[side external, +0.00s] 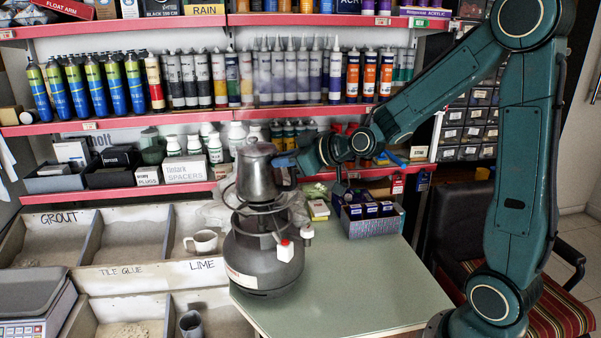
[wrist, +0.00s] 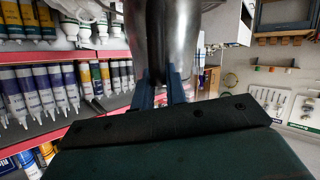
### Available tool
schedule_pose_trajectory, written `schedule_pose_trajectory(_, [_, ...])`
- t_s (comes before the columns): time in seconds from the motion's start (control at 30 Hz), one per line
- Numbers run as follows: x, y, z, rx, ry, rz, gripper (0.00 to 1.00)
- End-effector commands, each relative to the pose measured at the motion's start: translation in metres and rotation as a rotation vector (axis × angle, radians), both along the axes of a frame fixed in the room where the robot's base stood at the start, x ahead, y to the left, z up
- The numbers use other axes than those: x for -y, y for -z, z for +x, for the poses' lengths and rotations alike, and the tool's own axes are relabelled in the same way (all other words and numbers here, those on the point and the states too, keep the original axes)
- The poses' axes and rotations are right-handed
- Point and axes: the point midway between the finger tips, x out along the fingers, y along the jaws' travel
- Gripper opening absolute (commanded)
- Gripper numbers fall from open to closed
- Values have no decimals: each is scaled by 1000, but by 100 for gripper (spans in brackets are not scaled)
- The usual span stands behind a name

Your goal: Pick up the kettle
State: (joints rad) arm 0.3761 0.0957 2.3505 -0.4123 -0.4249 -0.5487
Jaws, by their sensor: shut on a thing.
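The kettle (side external: 258,172) is a dark grey metal pot with a domed lid. It is upright, directly over the stand of a dark gas bottle (side external: 262,262) at the left of the table. I cannot tell whether its base touches the stand. My gripper (side external: 285,162) reaches in level from the right and is shut on the kettle's right side. In the wrist view, both fingers (wrist: 160,88) meet the shiny kettle (wrist: 156,38). The exact spot they grip is hidden.
A dark box with purple packs (side external: 370,221) stands behind on the green table (side external: 350,285), whose front right is clear. Shelves of tubes (side external: 290,75) rise behind.

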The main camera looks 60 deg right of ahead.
Motion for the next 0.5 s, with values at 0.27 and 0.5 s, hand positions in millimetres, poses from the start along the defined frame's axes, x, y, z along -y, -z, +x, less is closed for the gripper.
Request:
schedule_pose_trajectory(0.27, [0,-8,1,5,-1,-2,0])
schedule_pose_trajectory(0.5, [0,-20,1,7,-1,-3,0])
